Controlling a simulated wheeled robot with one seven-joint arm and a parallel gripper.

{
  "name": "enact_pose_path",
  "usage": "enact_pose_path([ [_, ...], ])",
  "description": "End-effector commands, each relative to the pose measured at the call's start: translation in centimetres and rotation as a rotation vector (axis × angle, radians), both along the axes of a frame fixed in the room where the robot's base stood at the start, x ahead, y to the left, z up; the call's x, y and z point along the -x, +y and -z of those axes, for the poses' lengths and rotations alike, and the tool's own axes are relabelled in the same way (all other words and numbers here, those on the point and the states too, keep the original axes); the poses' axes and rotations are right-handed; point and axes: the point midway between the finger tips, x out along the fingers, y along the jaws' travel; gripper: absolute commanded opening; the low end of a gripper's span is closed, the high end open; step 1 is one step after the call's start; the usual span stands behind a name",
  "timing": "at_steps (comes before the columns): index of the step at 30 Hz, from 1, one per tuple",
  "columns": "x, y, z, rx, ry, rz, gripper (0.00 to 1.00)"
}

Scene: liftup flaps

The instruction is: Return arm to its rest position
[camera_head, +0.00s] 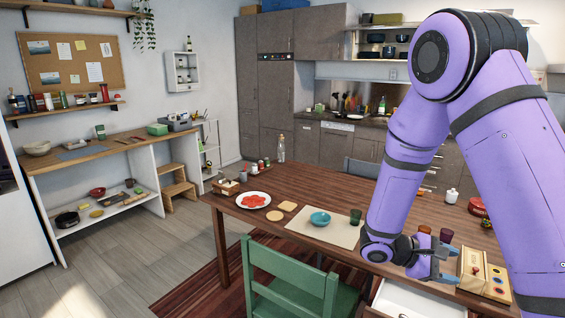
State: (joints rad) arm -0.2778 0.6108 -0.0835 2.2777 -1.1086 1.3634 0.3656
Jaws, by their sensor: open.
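My purple arm comes in from the right and bends down over the near right part of the wooden table. My gripper (452,266) is at its lower end, with blue-grey fingers pointing right. It is open, and I see nothing between the fingers. A light wooden box (471,268) with a dark red knob stands just right of the fingertips. Whether the fingers touch it, I cannot tell. My arm hides part of the table behind it.
A wooden table (300,192) holds a plate (253,200) with red food, a teal bowl (320,218) on a placemat, and cups. A white drawer (418,302) shows below my gripper. A green chair (290,280) stands in front. The floor at left is clear.

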Motion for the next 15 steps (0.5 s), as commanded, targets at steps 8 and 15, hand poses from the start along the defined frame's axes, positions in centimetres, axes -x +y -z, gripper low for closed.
enact_pose_path([
  [8,2.9,0.0,-5.1,-0.174,-0.132,0.144,0.57],
  [15,5.5,0.5,-8.7,-0.334,-0.25,0.246,0.57],
])
